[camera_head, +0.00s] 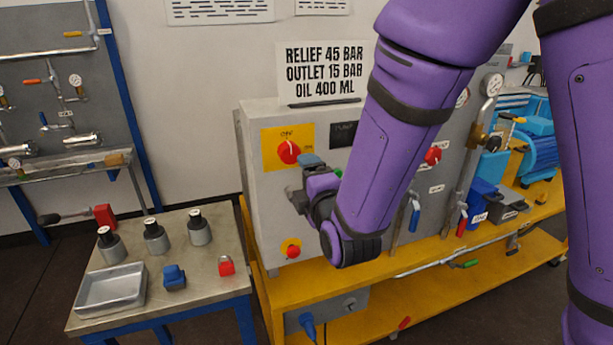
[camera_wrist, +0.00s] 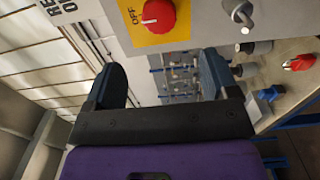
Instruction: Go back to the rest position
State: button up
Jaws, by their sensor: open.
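My purple arm reaches across the head view, and my gripper (camera_head: 305,178) is in front of the grey control cabinet (camera_head: 255,200), partly hidden by my own forearm. In the wrist view my gripper (camera_wrist: 160,85) shows two dark fingers spread apart with nothing between them. A red rotary knob on a yellow plate (camera_head: 288,152) is just left of the gripper in the head view. The same red knob (camera_wrist: 158,14) is at the top of the wrist view, beyond the fingers and apart from them.
A small table (camera_head: 198,285) at left holds several dark-capped bottles (camera_head: 155,236), a metal tray (camera_head: 111,288), a blue block (camera_head: 174,277) and a red padlock (camera_head: 226,265). A yellow bench (camera_head: 440,285) carries the cabinet, pipes, valves and a blue motor (camera_head: 541,150). A sign (camera_head: 324,72) stands atop the cabinet.

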jog(key=s+d+r+m+g+h, duration=0.25)
jog(key=d+r+m+g, duration=0.45)
jog(key=d+m, duration=0.55)
jog(key=s+d+r+m+g+h, duration=0.1)
jog(key=s+d+r+m+g, duration=0.1)
jog(key=s+d, duration=0.4)
jog(key=s+d+r+m+g+h, duration=0.1)
jog(key=s+d+r+m+g, duration=0.2)
jog(key=s+d+m, duration=0.4)
jog(key=s, duration=0.8)
jog(key=shift+d+r, duration=0.3)
jog(key=shift+r, duration=0.1)
jog(key=shift+h, duration=0.25)
